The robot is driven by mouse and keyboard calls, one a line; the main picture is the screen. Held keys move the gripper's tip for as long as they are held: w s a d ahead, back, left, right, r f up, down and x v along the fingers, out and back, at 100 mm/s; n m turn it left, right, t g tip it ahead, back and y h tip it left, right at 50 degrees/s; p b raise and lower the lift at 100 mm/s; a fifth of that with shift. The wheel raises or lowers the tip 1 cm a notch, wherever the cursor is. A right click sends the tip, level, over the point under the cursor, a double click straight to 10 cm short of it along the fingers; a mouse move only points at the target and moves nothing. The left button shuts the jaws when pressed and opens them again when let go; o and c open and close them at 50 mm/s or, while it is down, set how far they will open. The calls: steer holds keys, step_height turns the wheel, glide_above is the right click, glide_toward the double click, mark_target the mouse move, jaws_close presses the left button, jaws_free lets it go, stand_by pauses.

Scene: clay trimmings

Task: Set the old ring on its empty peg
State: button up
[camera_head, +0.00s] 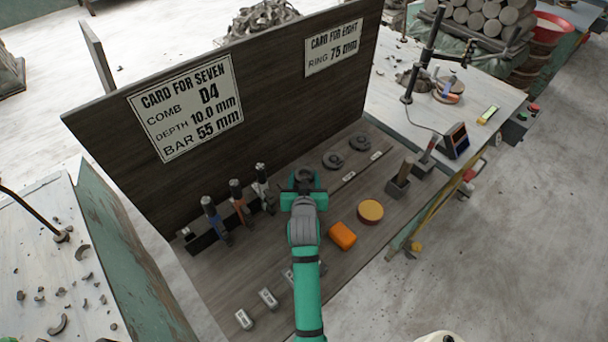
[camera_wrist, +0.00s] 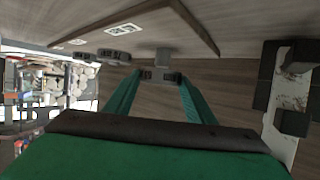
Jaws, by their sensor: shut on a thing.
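My gripper (camera_head: 304,186) is over the dark wooden bench, close to the back board, and is shut on a dark grey ring (camera_head: 303,175). In the wrist view my gripper (camera_wrist: 158,78) has its green fingers closing in on a small dark piece between the tips, most likely that ring. Two other dark rings, a nearer one (camera_head: 332,160) and a farther one (camera_head: 360,143), sit to the right of my gripper along the board. I cannot make out an empty peg; my gripper and arm hide part of that row.
Several upright tools, one blue-handled (camera_head: 215,220), stand in a rack just left of my gripper. An orange block (camera_head: 342,236) and a round yellow-topped tin (camera_head: 370,211) lie to the right. The back board (camera_head: 270,90) carries two cards. Grey labelled blocks (camera_head: 268,298) lie in front.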

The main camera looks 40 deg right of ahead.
steer(key=shift+f, duration=1.3)
steer(key=o, duration=1.4)
steer(key=shift+f, duration=0.1)
steer(key=shift+o, duration=0.2)
steer(key=r, duration=0.3)
steer(key=shift+s+a+r, duration=0.2)
steer(key=shift+s+r, duration=0.05)
steer(key=shift+r, duration=0.15)
steer(key=d+r+v, duration=0.2)
steer(key=r+v, duration=0.1)
steer(key=v, duration=1.3)
steer(key=shift+w+r, duration=0.1)
steer(key=shift+r, duration=0.05)
